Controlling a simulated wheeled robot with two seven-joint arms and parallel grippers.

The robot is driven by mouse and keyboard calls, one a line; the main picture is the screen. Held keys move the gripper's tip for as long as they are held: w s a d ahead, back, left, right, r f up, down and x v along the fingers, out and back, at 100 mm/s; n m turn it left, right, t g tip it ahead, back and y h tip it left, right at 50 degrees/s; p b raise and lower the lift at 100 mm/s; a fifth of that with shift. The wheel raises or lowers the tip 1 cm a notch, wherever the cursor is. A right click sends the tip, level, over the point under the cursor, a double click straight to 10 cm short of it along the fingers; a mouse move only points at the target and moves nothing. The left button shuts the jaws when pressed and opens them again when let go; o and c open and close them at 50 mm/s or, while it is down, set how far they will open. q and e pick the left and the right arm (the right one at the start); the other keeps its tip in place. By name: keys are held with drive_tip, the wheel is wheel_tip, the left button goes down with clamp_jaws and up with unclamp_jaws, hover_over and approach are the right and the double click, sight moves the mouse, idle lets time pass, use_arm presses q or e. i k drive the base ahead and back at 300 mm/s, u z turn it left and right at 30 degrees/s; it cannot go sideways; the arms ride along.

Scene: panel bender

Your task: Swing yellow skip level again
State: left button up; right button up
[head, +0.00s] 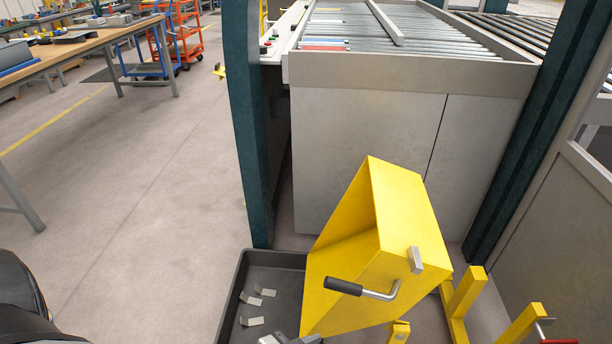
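The yellow skip (395,235) stands steeply tilted in front of the grey machine, its open side leaning left over a dark tray (232,290). A bent grey crank with a black grip (343,286) sticks out of its near face, and a small grey lever (415,260) sits above it. Several small bent metal offcuts (252,321) lie in the tray. More grey pieces show at the bottom edge, cut off and hard to make out. Neither of my grippers can be made out. A dark rounded part at the lower left is probably mine.
Yellow stand parts (465,293) stand right of the skip, with a red-handled piece (560,342) at the bottom edge. Dark posts (245,130) flank the grey machine (350,150). A workbench (85,45) and orange trolley (185,35) stand far left. The left floor is clear.

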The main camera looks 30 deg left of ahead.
sight(381, 250)
drive_tip(key=u, duration=0.8)
drive_tip(key=k, duration=1.15)
drive_tip(key=z, duration=0.8)
drive_tip(key=i, duration=0.5)
